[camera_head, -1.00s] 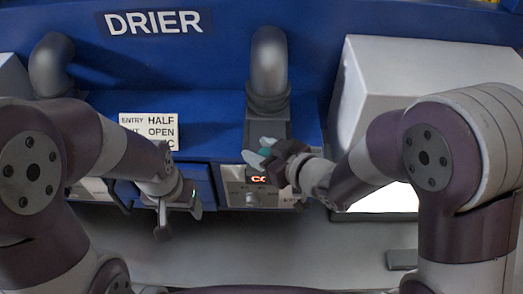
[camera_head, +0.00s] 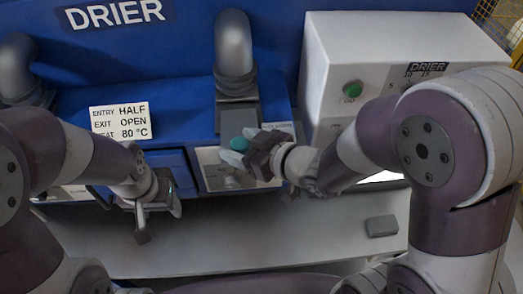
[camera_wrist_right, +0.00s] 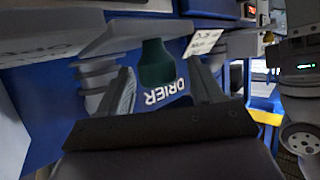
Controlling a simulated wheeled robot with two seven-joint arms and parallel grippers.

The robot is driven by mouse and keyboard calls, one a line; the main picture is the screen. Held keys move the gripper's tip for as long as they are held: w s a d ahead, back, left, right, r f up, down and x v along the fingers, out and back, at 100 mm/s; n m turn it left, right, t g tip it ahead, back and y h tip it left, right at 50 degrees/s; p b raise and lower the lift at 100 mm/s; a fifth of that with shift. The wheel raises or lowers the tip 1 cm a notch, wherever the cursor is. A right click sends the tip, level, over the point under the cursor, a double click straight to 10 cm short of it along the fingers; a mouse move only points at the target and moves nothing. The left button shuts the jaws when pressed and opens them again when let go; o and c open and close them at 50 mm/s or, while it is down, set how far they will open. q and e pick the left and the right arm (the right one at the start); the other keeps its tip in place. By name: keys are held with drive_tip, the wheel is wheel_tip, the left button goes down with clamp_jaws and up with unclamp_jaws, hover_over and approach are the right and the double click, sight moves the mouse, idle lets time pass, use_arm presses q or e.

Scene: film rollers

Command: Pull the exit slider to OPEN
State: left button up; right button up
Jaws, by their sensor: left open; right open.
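A green knob (camera_head: 239,145) stands above the grey panel below the vertical pipe. In the right wrist view it is a dark green cylinder (camera_wrist_right: 157,63) between the two fingers. I cannot tell whether the fingers touch it. I cannot make out an exit slider label on it. My right gripper (camera_head: 236,150) is open around this knob; its fingers also show in the wrist view (camera_wrist_right: 160,95). My left gripper (camera_head: 157,215) is open and empty in front of the blue drawer front (camera_head: 168,163). A white sign (camera_head: 120,122) reads ENTRY HALF, EXIT OPEN, 80 °C.
A grey pipe (camera_head: 233,50) rises behind the knob. A small grey block (camera_head: 382,226) lies on the light surface (camera_head: 250,235), which is mostly clear in front.

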drive_tip(key=v, duration=0.4)
drive_tip(key=shift+s+d+r, duration=0.1)
drive_tip(key=shift+s+r, duration=0.1)
drive_tip(key=p+v, duration=0.5)
drive_tip(key=p, duration=0.2)
drive_tip(key=shift+s+d+p, duration=0.1)
drive_tip(key=shift+s+p, duration=0.3)
drive_tip(key=shift+s, duration=0.1)
drive_tip(key=shift+f, duration=0.15)
